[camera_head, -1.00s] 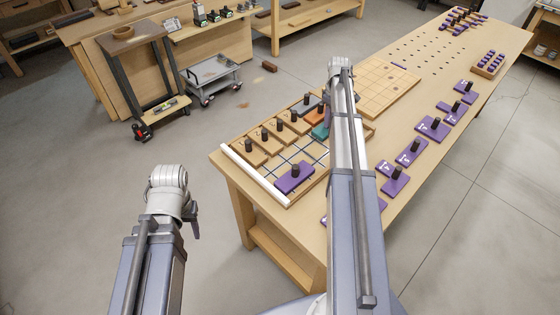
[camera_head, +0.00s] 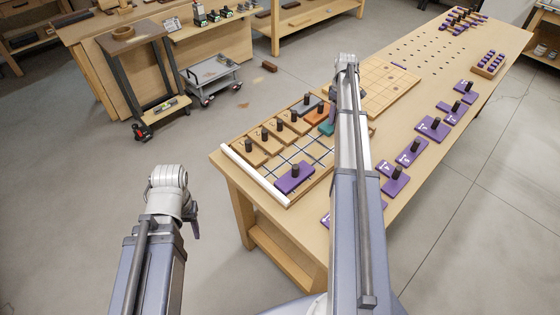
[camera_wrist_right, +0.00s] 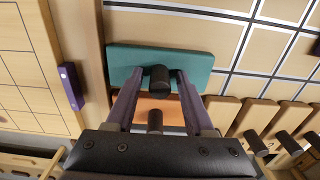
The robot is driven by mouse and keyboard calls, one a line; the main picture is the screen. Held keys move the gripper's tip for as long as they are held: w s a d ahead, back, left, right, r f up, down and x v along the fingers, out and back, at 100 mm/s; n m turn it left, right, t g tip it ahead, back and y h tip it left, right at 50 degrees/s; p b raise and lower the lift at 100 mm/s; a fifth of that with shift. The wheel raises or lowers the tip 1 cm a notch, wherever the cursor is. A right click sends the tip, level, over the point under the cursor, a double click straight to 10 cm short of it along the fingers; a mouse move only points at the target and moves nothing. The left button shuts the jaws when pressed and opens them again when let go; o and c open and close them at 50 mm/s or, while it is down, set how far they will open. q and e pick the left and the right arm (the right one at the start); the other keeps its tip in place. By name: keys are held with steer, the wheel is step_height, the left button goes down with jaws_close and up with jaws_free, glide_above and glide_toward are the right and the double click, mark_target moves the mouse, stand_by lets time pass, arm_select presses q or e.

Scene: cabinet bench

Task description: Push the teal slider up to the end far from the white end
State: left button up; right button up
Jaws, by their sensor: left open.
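The teal slider (camera_head: 326,128) lies in the slotted board near the end far from the white end (camera_head: 255,175); my right arm partly hides it. In the right wrist view the teal slider (camera_wrist_right: 125,62) lies flat, its left edge at or very near the wooden frame (camera_wrist_right: 88,50). Its black knob (camera_wrist_right: 160,78) stands between the fingers of my right gripper (camera_wrist_right: 159,76), which look open with small gaps beside the knob. My left gripper (camera_head: 194,222) is open, away from the bench over the floor, mostly hidden by its wrist.
An orange slider (camera_wrist_right: 150,108) lies beside the teal one, with several wooden sliders (camera_wrist_right: 255,115) in line. A purple slider (camera_head: 295,178) sits near the white end. Loose purple blocks (camera_head: 411,152) lie right of my arm. A gridded wooden board (camera_head: 392,90) lies beyond.

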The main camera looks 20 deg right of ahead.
steer(key=shift+o, duration=0.2)
steer(key=shift+r, duration=0.1)
step_height(320, 180, up, 8)
steer(key=p, duration=0.7)
steer(key=shift+f+p, duration=0.25)
steer(key=shift+p, duration=0.1)
steer(key=shift+f, duration=0.1)
